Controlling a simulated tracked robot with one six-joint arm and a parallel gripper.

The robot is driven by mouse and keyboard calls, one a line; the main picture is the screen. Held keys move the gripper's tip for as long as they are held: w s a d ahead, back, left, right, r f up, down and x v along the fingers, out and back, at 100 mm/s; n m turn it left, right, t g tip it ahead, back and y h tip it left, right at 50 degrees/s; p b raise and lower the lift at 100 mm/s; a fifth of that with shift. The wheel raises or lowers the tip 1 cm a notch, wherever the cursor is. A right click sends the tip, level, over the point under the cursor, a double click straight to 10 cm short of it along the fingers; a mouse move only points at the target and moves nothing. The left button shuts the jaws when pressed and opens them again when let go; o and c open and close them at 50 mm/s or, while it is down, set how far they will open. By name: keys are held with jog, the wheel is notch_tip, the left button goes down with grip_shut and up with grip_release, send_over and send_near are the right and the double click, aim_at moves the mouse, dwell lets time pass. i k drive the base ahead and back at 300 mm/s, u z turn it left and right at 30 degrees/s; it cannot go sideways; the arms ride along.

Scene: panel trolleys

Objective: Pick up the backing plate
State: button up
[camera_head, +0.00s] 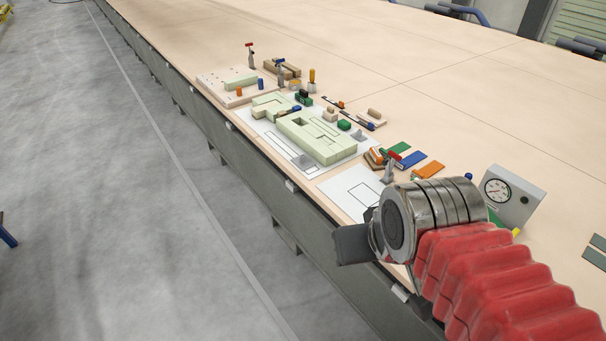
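No single item is clearly identifiable as the backing plate from this view. A small flat grey plate (304,162) lies on a white sheet with outlines, in front of the pale green blocks (316,138). A flat peach board (215,91) with small holes lies farther back on the left. My gripper (352,244) shows only as a dark grey shape at the end of my arm, over the table's front edge. It is right of and nearer than the grey plate, apart from it. Its fingertips cannot be made out.
A white outlined sheet (350,190) lies just beyond my gripper. Red-topped clamps (391,165), coloured blocks (425,171) and a gauge box (515,196) stand nearby. The table (440,90) is clear behind them. A grey floor lies beyond its front edge.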

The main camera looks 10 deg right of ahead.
aim_at(302, 162)
jog(key=z, duration=0.05)
jog(key=k, duration=0.35)
jog(key=u, duration=1.65)
jog(key=i, duration=1.95)
jog(key=z, duration=0.1)
